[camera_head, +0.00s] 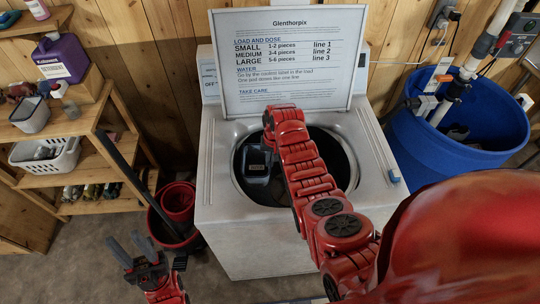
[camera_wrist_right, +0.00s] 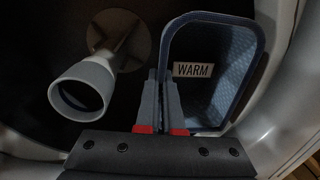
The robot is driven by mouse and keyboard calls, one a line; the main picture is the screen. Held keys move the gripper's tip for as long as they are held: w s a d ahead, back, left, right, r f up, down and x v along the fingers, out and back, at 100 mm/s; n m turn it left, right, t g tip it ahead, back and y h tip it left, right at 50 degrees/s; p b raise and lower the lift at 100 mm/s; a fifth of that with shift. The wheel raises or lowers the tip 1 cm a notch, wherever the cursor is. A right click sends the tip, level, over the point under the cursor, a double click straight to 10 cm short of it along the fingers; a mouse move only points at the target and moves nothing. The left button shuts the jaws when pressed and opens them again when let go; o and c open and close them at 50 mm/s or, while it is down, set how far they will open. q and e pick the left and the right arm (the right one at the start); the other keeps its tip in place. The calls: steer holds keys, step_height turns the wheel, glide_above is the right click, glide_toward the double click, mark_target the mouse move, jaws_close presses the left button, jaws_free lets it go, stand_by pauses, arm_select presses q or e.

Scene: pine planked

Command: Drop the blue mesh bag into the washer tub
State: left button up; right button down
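The blue mesh bag (camera_head: 256,164) is a dark blue open-topped holder with a "WARM" label, inside the washer tub opening (camera_head: 240,188). In the right wrist view the bag (camera_wrist_right: 226,95) fills the right half, mouth toward the camera. My right gripper (camera_wrist_right: 163,85) has its fingers close together on the bag's left wall, with the wall between them. In the head view my right forearm hides that gripper. I cannot tell whether the bag touches the tub floor. My left gripper (camera_head: 128,249) is open and empty, low at the left, away from the washer.
A pale agitator post (camera_wrist_right: 82,90) stands left of the bag in the tub. The raised lid (camera_head: 290,100) carries a load chart. A blue barrel (camera_head: 412,150) stands right. Wooden shelves (camera_head: 95,165) and red buckets (camera_head: 160,225) are left.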

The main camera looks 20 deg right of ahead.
step_height(320, 180, down, 13)
steer(key=b, duration=0.9)
steer(key=c, duration=1)
jaws_free()
steer(key=shift+f, duration=0.1)
